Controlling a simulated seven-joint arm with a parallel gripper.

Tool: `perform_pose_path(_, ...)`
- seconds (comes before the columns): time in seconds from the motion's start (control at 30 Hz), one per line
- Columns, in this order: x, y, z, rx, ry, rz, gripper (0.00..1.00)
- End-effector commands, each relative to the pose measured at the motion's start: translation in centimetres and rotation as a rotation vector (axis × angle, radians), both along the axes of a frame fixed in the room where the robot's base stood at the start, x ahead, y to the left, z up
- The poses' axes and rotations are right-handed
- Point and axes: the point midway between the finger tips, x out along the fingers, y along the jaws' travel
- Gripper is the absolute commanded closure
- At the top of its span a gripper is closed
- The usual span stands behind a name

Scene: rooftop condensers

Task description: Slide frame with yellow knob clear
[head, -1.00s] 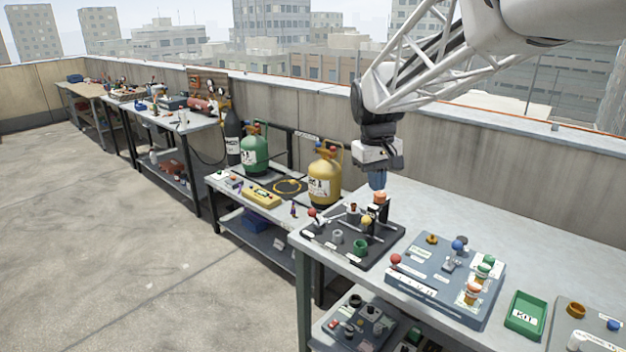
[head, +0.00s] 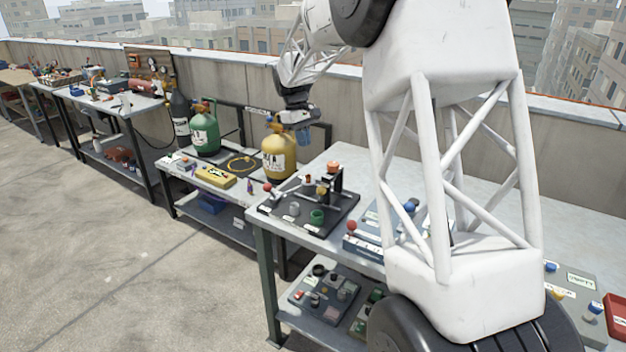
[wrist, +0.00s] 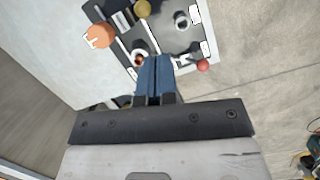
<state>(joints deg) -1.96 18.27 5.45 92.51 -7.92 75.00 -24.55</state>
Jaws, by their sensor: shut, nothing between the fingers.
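A yellow knob (head: 321,190) stands at a small black upright frame (head: 337,181) on a dark board (head: 335,214) at the table's left end. The knob also shows at the top of the wrist view (wrist: 142,8). How the knob joins the frame is too small to tell. An orange knob (head: 333,166) is beside the frame's top. My gripper (head: 304,141) is up and left of the frame, beyond the board. Its blue fingers (wrist: 156,58) are shut and empty, apart from the knob.
On the board are a red-tipped lever (head: 268,188), a green ring (head: 317,217) and a grey ring (head: 293,208). A yellow cylinder (head: 279,158) and a green cylinder (head: 204,136) stand on the lower bench to the left. My arm hides much of the table's right part.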

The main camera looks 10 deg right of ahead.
Motion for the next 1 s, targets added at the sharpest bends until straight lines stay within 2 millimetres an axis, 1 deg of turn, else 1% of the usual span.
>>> perform_pose_path(0.03, 1.2, 0.1, -0.8, -0.001, 0.010, 0.009, 1.00)
perform_pose_path(0.2, 4.4, 0.3, -2.9, -0.006, 0.042, 0.041, 1.00)
perform_pose_path(0.3, 5.8, 0.4, -3.9, -0.008, 0.056, 0.056, 1.00)
perform_pose_path(0.4, 6.7, 0.4, -4.6, -0.009, 0.067, 0.066, 1.00)
perform_pose_path(0.57, 7.3, 0.5, -5.0, -0.009, 0.073, 0.073, 1.00)
perform_pose_path(1.0, 7.2, 0.4, -5.2, -0.010, 0.074, 0.072, 1.00)
